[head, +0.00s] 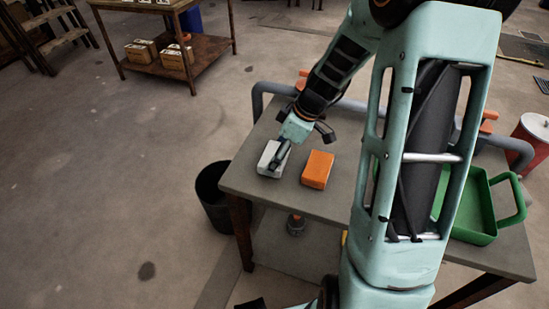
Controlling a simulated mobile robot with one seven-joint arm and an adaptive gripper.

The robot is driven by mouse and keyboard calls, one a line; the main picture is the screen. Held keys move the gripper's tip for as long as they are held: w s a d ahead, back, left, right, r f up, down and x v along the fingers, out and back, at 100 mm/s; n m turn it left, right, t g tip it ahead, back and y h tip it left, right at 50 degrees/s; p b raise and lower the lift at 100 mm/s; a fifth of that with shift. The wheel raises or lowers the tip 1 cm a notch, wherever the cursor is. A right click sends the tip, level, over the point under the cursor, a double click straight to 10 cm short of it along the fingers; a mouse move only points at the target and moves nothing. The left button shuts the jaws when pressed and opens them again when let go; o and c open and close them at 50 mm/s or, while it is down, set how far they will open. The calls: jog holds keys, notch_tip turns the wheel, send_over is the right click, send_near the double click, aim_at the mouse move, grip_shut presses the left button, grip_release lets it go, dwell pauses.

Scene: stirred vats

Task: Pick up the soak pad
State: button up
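Two small blocks lie on the grey table (335,208). One is pale grey-white (264,160), near the table's left edge; the other is orange (317,170), a little to its right. I cannot tell for sure which one is the soak pad. My gripper (277,162) points down at the right part of the pale block and covers some of it. The fingers are small and dark here, and I cannot tell whether they touch or grasp the block. The orange block is apart from my gripper.
A green tray (511,225) stands at the table's right, partly behind my arm. A grey pipe (257,100) runs along the back edge. A dark bin (212,195) stands on the floor at the left. A red-and-white drum (533,135) is at far right.

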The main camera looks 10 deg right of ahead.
aim_at(271, 154)
jog(key=shift+c, duration=0.7)
jog(key=shift+r, duration=0.1)
jog(key=shift+r, duration=0.2)
jog(key=r, duration=0.1)
jog(key=r+p, duration=0.1)
jog(key=r, duration=0.1)
jog(key=shift+s+d+r, duration=0.15)
jog(key=shift+s+r, duration=0.05)
jog(key=s+d+r+p, duration=0.2)
jog(key=s+d+r, duration=0.4)
jog(key=s+r, duration=0.3)
jog(key=s, duration=0.3)
jog(key=shift+s, duration=0.1)
